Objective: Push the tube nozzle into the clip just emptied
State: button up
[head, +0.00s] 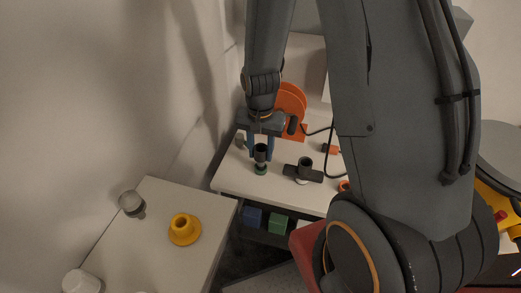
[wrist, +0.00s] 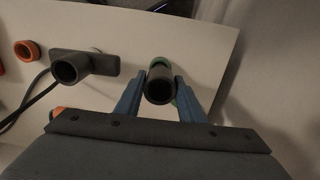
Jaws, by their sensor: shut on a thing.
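My gripper (head: 262,152) has its two blue fingers closed on a dark upright tube nozzle (head: 260,150) above the white bench. The wrist view shows the fingers (wrist: 160,92) on both sides of the nozzle's open round end (wrist: 160,86). A green ring-like part (head: 261,169) shows at the nozzle's lower end, and green also shows behind it in the wrist view (wrist: 181,94). I cannot tell whether the nozzle is seated in the green part or just above it. A wide dark nozzle (head: 304,170) with a round socket stands beside it, also in the wrist view (wrist: 85,66).
The white bench (head: 232,180) is bare at its front left. An orange ring (wrist: 27,50) and a black cable (wrist: 25,105) lie beyond the wide nozzle. A nearer table (head: 160,250) holds a yellow flanged piece (head: 184,230). A wall is close at left.

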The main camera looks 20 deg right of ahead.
jog(key=shift+f, duration=0.4)
jog(key=o, duration=1.2)
jog(key=shift+r, duration=0.1)
jog(key=shift+r+b, duration=0.7)
jog(key=shift+r, duration=3.1)
jog(key=s+r+n, duration=0.2)
jog(key=s, duration=0.1)
jog(key=s+r+n, duration=0.2)
jog(key=s, duration=0.1)
jog(key=s+r+n, duration=0.2)
jog(key=s+n, duration=0.1)
jog(key=shift+s+t, duration=0.2)
jog(key=shift+t, duration=0.2)
